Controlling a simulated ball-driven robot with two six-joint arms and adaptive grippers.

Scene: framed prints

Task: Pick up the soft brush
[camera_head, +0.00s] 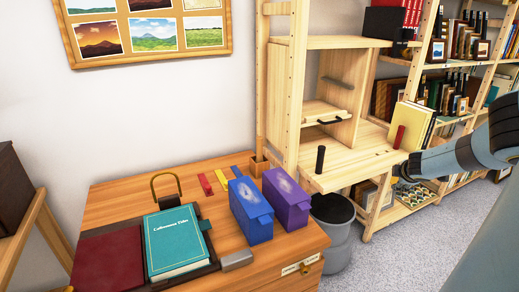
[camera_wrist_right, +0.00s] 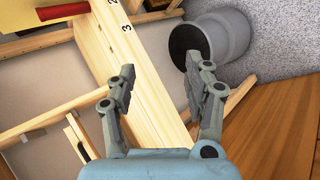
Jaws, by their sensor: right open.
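I cannot tell for sure which thing is the soft brush. A black upright cylinder (camera_head: 320,159) stands on the pale wooden shelf board (camera_head: 350,170). A small red upright piece (camera_head: 399,137) stands farther right on that board, beside yellow books (camera_head: 412,127). A red bar (camera_wrist_right: 62,11) shows at the top left of the right wrist view. My right gripper (camera_head: 402,172) is at the board's right end in the head view. In the right wrist view it is open and empty (camera_wrist_right: 163,84), with the board's numbered edge (camera_wrist_right: 140,70) behind its fingers. My left gripper is not in view.
A grey bin (camera_head: 337,228) stands below the board; it also shows in the right wrist view (camera_wrist_right: 228,35). The wooden desk (camera_head: 125,196) holds a teal book (camera_head: 175,240), a blue box (camera_head: 250,212) and a purple box (camera_head: 287,200). Full bookshelves (camera_head: 455,65) stand behind.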

